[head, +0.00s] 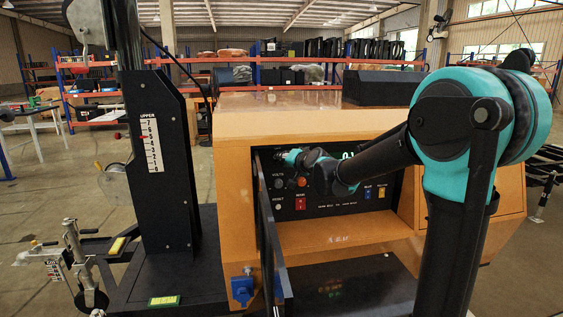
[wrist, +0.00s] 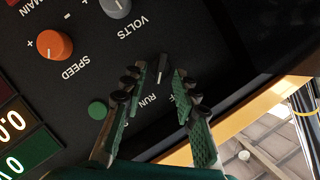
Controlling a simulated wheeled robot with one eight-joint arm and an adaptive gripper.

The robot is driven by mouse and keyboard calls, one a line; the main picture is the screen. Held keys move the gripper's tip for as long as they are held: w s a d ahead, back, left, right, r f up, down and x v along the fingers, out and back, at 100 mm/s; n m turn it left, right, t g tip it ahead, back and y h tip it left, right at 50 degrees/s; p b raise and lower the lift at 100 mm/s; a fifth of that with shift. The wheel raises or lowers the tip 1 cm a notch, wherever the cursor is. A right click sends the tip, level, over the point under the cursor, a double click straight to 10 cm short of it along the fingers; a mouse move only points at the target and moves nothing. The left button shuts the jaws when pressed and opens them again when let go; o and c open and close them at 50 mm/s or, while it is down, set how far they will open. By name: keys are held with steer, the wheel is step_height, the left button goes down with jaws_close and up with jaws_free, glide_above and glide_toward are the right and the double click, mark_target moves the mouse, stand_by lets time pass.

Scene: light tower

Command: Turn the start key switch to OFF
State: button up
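In the wrist view the start key switch (wrist: 162,68) is a small dark knob with a light grey edge on the black control panel. The word RUN shows beside it, and another label is mostly covered by a finger, with only an F readable. My gripper (wrist: 160,80) is open, its two green-padded fingers on either side of the switch. I cannot tell whether either finger touches it. In the head view my arm reaches into the orange cabinet, and the switch is hidden behind my gripper (head: 288,157).
Around the switch are the orange SPEED knob (wrist: 54,45), the grey VOLTS knob (wrist: 116,6), a green button (wrist: 97,110) and lit green and red displays (wrist: 22,150). In the head view an open black door (head: 272,235) stands left of the panel. The mast (head: 152,150) is farther left.

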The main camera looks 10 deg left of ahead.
steer(key=shift+w+a+f, duration=0.2)
steer(key=shift+w+a, duration=0.15)
steer(key=shift+w, duration=0.2)
jaws_close()
steer(key=shift+s+a+r+n+h, duration=0.1)
steer(key=shift+a+n+h, duration=0.1)
steer(key=shift+n+h, duration=1.05)
steer(key=shift+a+r+n+h, duration=0.15)
steer(key=shift+n+h, duration=0.5)
steer(key=shift+n, duration=1.1)
steer(key=shift+f, duration=0.1)
